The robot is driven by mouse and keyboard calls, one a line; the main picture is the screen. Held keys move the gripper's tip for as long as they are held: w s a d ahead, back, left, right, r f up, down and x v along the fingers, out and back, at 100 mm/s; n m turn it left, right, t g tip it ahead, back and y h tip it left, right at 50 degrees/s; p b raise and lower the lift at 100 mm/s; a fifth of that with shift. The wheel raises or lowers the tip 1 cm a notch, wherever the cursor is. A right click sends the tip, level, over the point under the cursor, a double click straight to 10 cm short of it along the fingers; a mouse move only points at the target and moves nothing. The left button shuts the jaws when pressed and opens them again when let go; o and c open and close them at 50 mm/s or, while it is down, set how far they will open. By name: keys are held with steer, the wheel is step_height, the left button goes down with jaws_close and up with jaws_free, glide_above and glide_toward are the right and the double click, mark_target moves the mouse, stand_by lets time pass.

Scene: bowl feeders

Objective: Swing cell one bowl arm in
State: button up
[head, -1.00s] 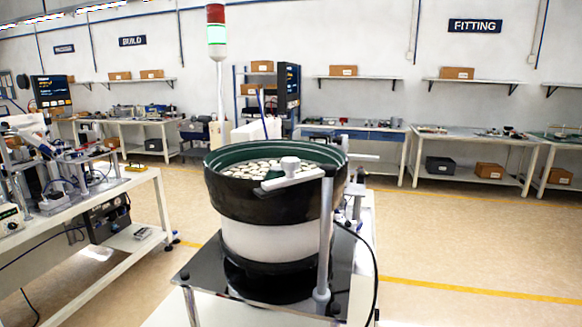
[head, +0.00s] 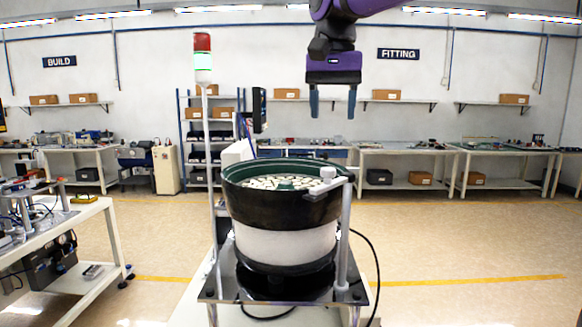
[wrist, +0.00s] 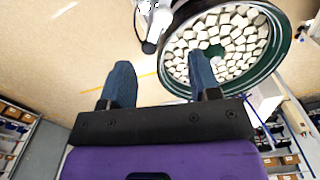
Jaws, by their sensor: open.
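The bowl arm (head: 330,185) is a short light grey bar with a round knob, carried on an upright grey post (head: 345,240) at the bowl's right front. In the head view it overlaps the bowl's right rim. The feeder bowl (head: 280,212) is black outside and green inside and holds many pale pieces; it also shows at upper right in the wrist view (wrist: 168,80). My gripper (head: 333,112) is open and empty, pointing down, above and apart from the bowl and arm. In the wrist view, a pale part with a dark end (wrist: 150,46) is hard to identify.
A red and white signal tower (head: 203,65) stands left of the bowl. A workbench (head: 70,235) with fixtures is at the left. Shelves and benches (head: 405,153) line the back wall. The floor at right is clear; a black cable loops beside the feeder.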

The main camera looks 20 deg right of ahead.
mark_target(328, 169)
steer(key=f, duration=1)
steer(key=shift+w+a+f, duration=0.1)
steer(key=shift+a+f, duration=0.1)
steer(key=shift+f, duration=0.1)
jaws_close()
